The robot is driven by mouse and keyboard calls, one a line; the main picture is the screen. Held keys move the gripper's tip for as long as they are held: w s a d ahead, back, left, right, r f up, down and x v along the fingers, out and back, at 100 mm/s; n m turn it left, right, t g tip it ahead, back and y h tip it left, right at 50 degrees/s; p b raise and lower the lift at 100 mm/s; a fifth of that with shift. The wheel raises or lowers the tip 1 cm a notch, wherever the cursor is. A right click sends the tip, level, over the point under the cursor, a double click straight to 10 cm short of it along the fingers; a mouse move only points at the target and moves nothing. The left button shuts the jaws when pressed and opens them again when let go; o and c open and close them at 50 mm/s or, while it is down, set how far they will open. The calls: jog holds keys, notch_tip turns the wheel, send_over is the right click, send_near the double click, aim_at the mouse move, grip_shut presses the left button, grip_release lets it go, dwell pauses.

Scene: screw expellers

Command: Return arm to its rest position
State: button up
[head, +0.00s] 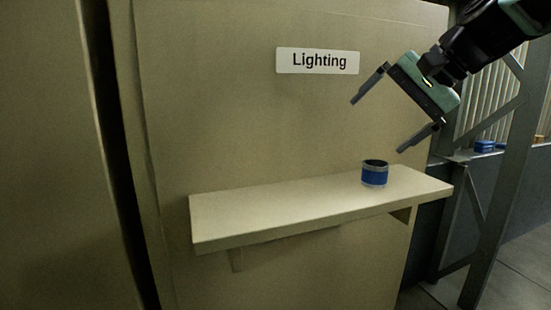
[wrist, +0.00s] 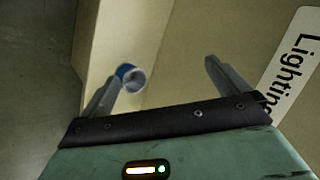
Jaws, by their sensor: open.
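My gripper (head: 380,117) is at the upper right of the head view, up off the shelf, with its two fingers spread wide and nothing between them. Its open fingers also show in the wrist view (wrist: 162,82). A small blue and grey cup-like container (head: 374,176) stands upright on the beige shelf (head: 290,205), near its right end. My gripper is above the container and apart from it. The container also shows in the wrist view (wrist: 133,79), beyond the left finger, with its open top visible.
A beige cabinet panel (head: 240,120) with a white "Lighting" sign (head: 317,61) stands behind the shelf. A grey metal frame (head: 500,180) is at the right, with small blue items (head: 484,146) behind it. The left and middle of the shelf are clear.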

jog(key=s+a+f+n+g+h+b, duration=0.15)
jog(key=s+a+f+n, duration=0.25)
jog(key=s+f, duration=0.5)
jog(key=s+a+f+n+g+h+b, duration=0.1)
jog(key=s+a+f+n+g, duration=0.25)
jog(key=s+f, duration=0.45)
jog(key=s+d+f+n+h+b, duration=0.1)
jog(key=s+f+n+h, duration=0.2)
jog(key=s+f+n, duration=0.3)
jog(key=s+f, duration=0.5)
jog(key=f, duration=0.2)
jog(key=shift+s+d+f+g, duration=0.3)
jog(key=shift+s+d+f, duration=0.05)
jog(key=shift+s+d, duration=0.05)
